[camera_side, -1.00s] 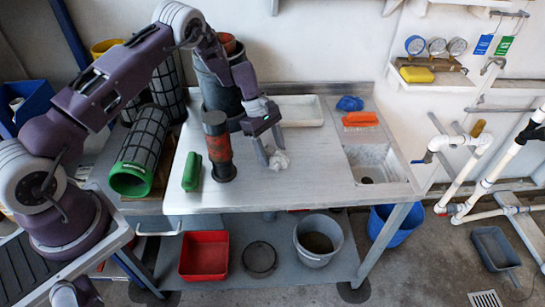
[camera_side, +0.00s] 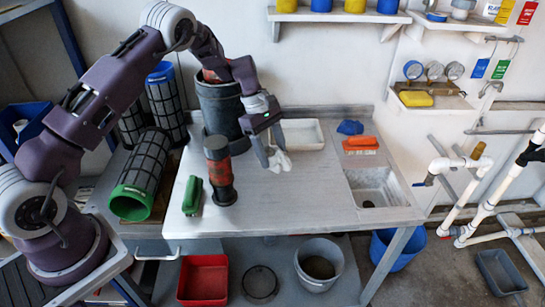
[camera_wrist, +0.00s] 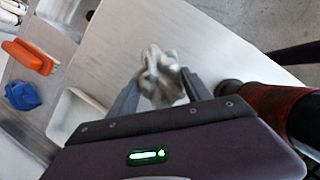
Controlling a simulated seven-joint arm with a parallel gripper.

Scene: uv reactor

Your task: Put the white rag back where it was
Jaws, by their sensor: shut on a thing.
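The white rag (camera_side: 280,161) is a small crumpled cloth between the fingertips of my gripper (camera_side: 271,162). My gripper is shut on it and points down over the middle back of the steel table (camera_side: 290,205). The rag hangs at the fingertips and looks a little above the table top. In the wrist view the rag (camera_wrist: 162,77) shows bunched between the two grey fingers, its lower part partly hidden by them.
A red and black cylinder (camera_side: 217,165) stands close left of my gripper, with a green brush (camera_side: 192,196) beside it. A white tray (camera_side: 303,134), a blue cloth (camera_side: 350,127), an orange brush (camera_side: 360,143) and a sink (camera_side: 378,190) lie right. The table's front middle is clear.

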